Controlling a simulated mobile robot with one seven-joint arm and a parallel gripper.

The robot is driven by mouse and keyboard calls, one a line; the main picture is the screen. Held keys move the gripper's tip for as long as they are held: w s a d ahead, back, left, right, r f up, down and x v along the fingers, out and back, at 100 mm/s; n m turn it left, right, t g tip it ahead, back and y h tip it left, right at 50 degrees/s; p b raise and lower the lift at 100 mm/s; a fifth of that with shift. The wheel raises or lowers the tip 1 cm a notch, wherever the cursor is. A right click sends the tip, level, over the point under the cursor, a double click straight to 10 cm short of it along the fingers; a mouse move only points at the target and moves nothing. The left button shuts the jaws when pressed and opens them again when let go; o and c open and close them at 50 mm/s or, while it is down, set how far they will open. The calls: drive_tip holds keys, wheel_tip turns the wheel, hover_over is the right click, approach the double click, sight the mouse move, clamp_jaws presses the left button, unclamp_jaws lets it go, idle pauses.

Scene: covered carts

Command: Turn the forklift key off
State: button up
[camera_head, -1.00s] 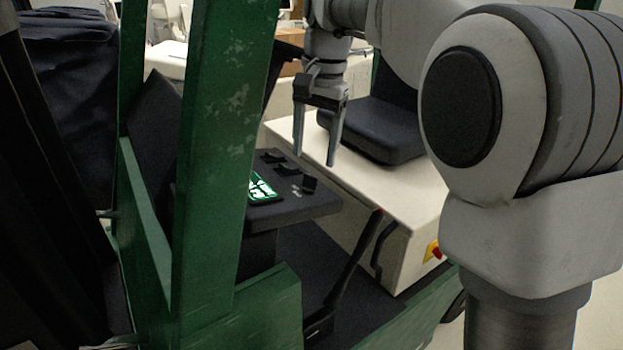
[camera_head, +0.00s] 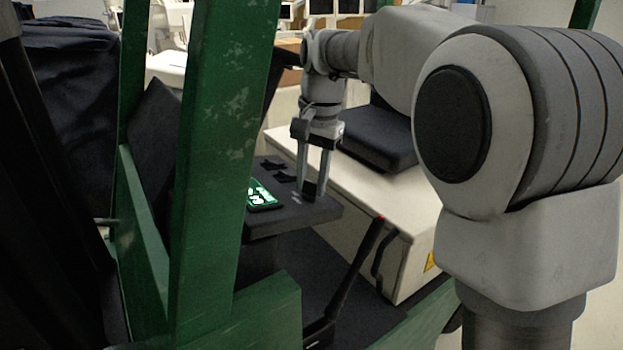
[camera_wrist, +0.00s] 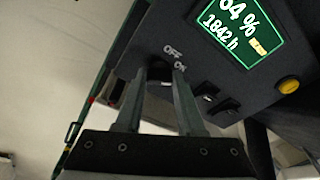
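The forklift key (camera_wrist: 159,72) is a small dark grip standing on the black control panel (camera_wrist: 215,75), beside the printed OFF and ON labels. In the wrist view my gripper (camera_wrist: 161,76) has one finger on each side of it, and the key seems to fill the narrow gap between the tips. In the head view my gripper (camera_head: 313,192) points down at the panel's right end, with the dark key (camera_head: 310,188) between its tips. The exact contact and the key's angle are partly hidden by the fingers.
A green and white display (camera_wrist: 240,27), a yellow button (camera_wrist: 289,85) and dark switches (camera_wrist: 222,105) share the panel. The green mast post (camera_head: 215,160) stands left of the panel. The black seat (camera_head: 380,135) is behind my gripper. A black lever (camera_head: 350,270) rises in front.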

clamp_jaws()
drive_tip(key=shift+n, duration=0.3)
drive_tip(key=n+y+p, duration=0.1)
drive_tip(key=n, duration=0.4)
drive_tip(key=shift+d+r+p, duration=0.1)
drive_tip(key=shift+p, duration=0.2)
drive_tip(key=n+y+p, duration=0.1)
drive_tip(key=n, duration=0.5)
drive_tip(key=shift+n, duration=0.3)
drive_tip(key=o, duration=0.8)
unclamp_jaws()
drive_tip(key=shift+o, duration=0.2)
